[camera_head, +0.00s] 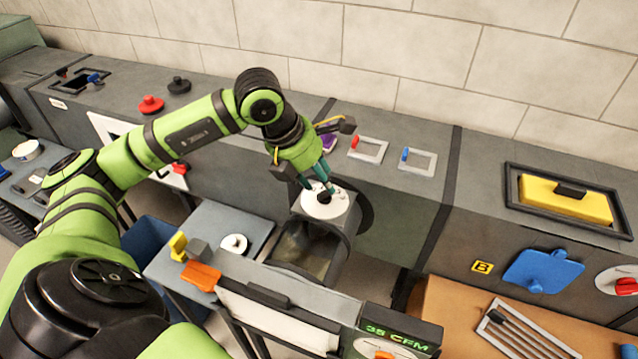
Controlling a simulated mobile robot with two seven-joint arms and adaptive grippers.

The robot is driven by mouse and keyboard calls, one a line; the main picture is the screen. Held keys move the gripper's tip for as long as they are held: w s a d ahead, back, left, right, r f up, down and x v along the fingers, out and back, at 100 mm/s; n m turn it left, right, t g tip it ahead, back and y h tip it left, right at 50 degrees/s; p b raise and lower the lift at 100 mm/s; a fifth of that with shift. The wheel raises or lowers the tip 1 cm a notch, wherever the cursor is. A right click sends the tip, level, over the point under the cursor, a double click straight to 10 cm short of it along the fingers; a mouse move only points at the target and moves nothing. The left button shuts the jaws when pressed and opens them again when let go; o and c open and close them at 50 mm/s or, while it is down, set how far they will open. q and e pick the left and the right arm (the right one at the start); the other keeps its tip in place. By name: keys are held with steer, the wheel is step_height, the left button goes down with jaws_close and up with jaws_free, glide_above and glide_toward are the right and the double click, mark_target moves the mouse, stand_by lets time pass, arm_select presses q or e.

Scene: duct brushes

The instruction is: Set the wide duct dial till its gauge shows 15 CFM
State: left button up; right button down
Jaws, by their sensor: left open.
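A round white dial (318,211) with a dark knob sits on top of a grey duct box whose open mouth faces the front. My left gripper (319,186) points down at this dial from above. Its fingers are open, with the tips at or just above the knob; I cannot tell whether they touch it. The fingers hide part of the knob. A gauge (398,338) at the bottom edge reads 35 CFM in green. Below it, a white disc with an orange piece is partly cut off by the frame. My right gripper is not in view.
Small frames with a red lever (355,141) and a blue lever (405,153) stand behind the dial. A yellow block lies in a dark frame (511,186) at right. A blue plate (543,271) and a brush tray (483,325) are at lower right. A blue-grey table (205,225) stands front left.

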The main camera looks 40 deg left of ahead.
mark_target(325, 195)
arm_select(q)
steer(key=shift+y, duration=0.6)
steer(key=f, duration=0.1)
steer(key=w+a+f+p, duration=0.1)
steer(key=f, duration=0.1)
steer(key=f+p, duration=0.1)
steer(key=f, duration=0.1)
steer(key=shift+w+a, duration=0.25)
steer(key=shift+w, duration=0.15)
steer(key=shift+w+d+f, duration=0.1)
steer(key=shift+w+f, duration=0.15)
steer(key=shift+f, duration=0.35)
jaws_close()
